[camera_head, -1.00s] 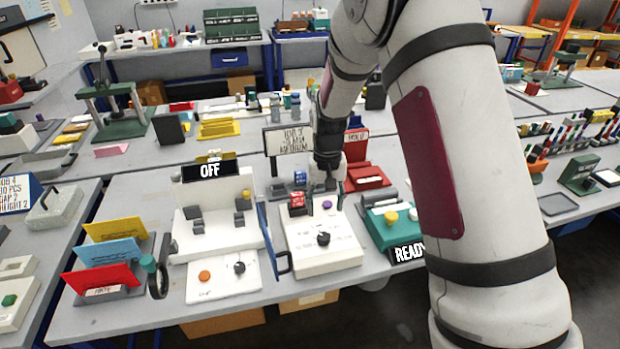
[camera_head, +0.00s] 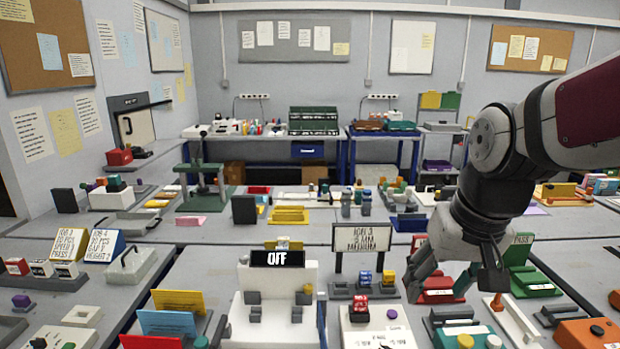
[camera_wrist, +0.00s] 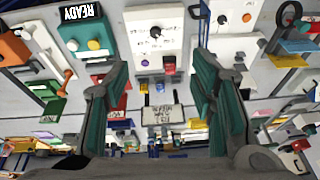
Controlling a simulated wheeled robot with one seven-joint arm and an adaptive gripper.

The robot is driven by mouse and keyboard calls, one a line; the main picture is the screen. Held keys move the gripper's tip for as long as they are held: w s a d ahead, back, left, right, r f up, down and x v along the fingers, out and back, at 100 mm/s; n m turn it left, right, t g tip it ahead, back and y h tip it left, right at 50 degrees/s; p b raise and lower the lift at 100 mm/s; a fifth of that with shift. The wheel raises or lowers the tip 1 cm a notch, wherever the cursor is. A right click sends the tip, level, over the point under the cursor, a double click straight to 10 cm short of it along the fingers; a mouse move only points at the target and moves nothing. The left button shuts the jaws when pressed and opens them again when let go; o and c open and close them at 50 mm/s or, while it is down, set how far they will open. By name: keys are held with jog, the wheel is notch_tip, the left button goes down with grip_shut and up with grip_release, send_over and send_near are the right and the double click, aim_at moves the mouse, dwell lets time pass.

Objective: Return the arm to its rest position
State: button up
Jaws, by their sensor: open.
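My gripper (camera_head: 453,272) hangs from my arm on the right of the head view, fingers pointing down, above the right part of the workbench. Its fingers are spread apart with nothing between them. In the wrist view the two green-padded fingers (camera_wrist: 158,105) stand apart and the benches show upside down between them. The white machine with the OFF display (camera_head: 284,258) stands left of my gripper. The white box with a dark knob (camera_head: 405,338) is at the lower edge.
A sign on a stand (camera_head: 364,236) and a red holder (camera_head: 436,290) stand close to my gripper. Coloured folders (camera_head: 165,323) are at the lower left. A green press (camera_head: 206,190) stands further back. The space above the benches is mostly clear.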

jog(key=s+r+t, duration=0.2)
jog(key=s+r, duration=0.1)
jog(key=s, duration=0.9)
jog(key=shift+s+d+n, duration=0.2)
jog(key=shift+n, duration=0.2)
dwell(0.3)
